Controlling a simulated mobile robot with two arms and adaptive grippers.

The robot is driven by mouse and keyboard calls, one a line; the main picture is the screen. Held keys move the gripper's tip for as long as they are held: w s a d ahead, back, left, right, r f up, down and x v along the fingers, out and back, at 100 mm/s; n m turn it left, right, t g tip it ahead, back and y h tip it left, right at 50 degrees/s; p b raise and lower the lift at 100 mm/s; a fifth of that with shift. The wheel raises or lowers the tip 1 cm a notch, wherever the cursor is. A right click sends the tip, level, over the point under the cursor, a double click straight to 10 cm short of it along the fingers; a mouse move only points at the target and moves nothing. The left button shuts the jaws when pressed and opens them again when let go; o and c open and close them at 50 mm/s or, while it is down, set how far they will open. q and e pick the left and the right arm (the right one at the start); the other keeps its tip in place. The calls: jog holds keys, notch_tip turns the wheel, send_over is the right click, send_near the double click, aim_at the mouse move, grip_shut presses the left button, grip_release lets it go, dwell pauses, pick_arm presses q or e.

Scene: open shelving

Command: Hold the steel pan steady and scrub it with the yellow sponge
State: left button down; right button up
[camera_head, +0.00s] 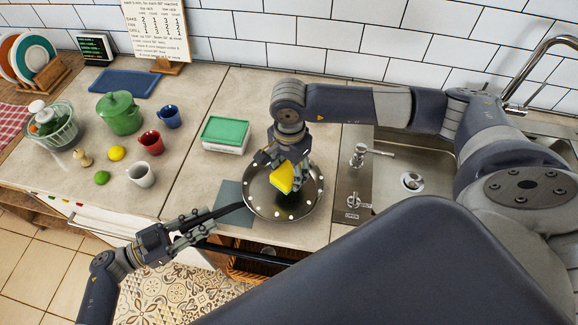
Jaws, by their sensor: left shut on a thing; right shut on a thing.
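The steel pan (259,206) lies on the counter beside the sink, partly over a dark grey mat (229,205). Several pale spots show on its inner surface. Its dark handle (226,210) points left and down. My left gripper (207,219) is shut on the handle near its outer end. The yellow sponge (282,178), with a green side, is inside the pan. My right gripper (287,165) comes from above and is shut on the sponge, tilted over the pan. The fingers hide part of the pan; I cannot tell how firmly the sponge touches it.
The sink (412,181) is right of the pan. A white box with a green lid (226,133) stands behind it. A green pot (119,113), red mug (151,142), white mug (142,174) and blue mug (168,117) stand left.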

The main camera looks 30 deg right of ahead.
jog(key=shift+r, duration=1.35)
pick_arm(q)
jog(key=c, duration=1.4)
grip_release()
jog(key=shift+o, duration=0.2)
jog(key=a, duration=1.2)
